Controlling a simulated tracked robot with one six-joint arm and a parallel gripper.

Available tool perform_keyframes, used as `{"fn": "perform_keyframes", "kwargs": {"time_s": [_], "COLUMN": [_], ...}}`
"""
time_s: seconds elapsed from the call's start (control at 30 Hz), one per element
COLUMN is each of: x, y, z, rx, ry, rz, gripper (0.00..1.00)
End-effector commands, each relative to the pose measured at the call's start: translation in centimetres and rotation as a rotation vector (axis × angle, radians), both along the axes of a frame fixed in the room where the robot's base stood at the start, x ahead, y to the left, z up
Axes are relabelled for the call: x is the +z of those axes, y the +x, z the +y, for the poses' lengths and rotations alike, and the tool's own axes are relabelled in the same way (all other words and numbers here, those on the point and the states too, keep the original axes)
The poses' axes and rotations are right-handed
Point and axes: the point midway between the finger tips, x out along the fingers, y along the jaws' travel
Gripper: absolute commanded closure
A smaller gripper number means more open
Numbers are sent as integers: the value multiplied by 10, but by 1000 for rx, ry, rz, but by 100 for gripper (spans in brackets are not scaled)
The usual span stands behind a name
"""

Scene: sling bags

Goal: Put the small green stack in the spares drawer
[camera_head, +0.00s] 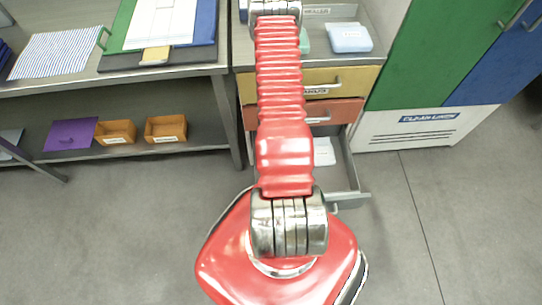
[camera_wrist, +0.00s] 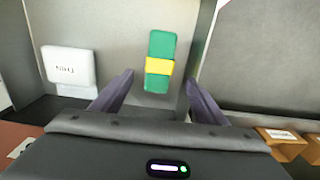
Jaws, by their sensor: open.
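The small green stack (camera_wrist: 161,45) with a yellow band (camera_wrist: 159,67) lies on the grey floor of an open drawer in the wrist view, close to the drawer's side wall. My gripper (camera_wrist: 158,79) is open, with its two dark fingers apart on either side of the stack's near end. No finger visibly touches it. In the head view the open bottom drawer (camera_head: 350,172) sticks out of the cabinet, and my red arm hides the stack and the gripper. I cannot read a label on this drawer.
A white labelled stack (camera_wrist: 69,67) lies in the same drawer, left of the green one in the wrist view. Above the open drawer are a yellow drawer (camera_head: 352,78) and an orange-red drawer (camera_head: 345,108), both shut. Orange boxes (camera_head: 115,131) stand on the left shelf.

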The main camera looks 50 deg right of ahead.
Motion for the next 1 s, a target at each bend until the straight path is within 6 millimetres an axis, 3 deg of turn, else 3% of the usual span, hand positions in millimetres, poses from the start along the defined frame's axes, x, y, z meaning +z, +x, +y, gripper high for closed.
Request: {"fn": "perform_keyframes", "kwargs": {"time_s": [0.73, 0.87, 1.0], "x": [3, 19, 52], "y": [3, 15, 39], "z": [-1, -3, -4], "rx": [4, 23, 60], "ry": [-2, -13, -30], "rz": [-2, -11, -26], "gripper": [33, 33, 33]}}
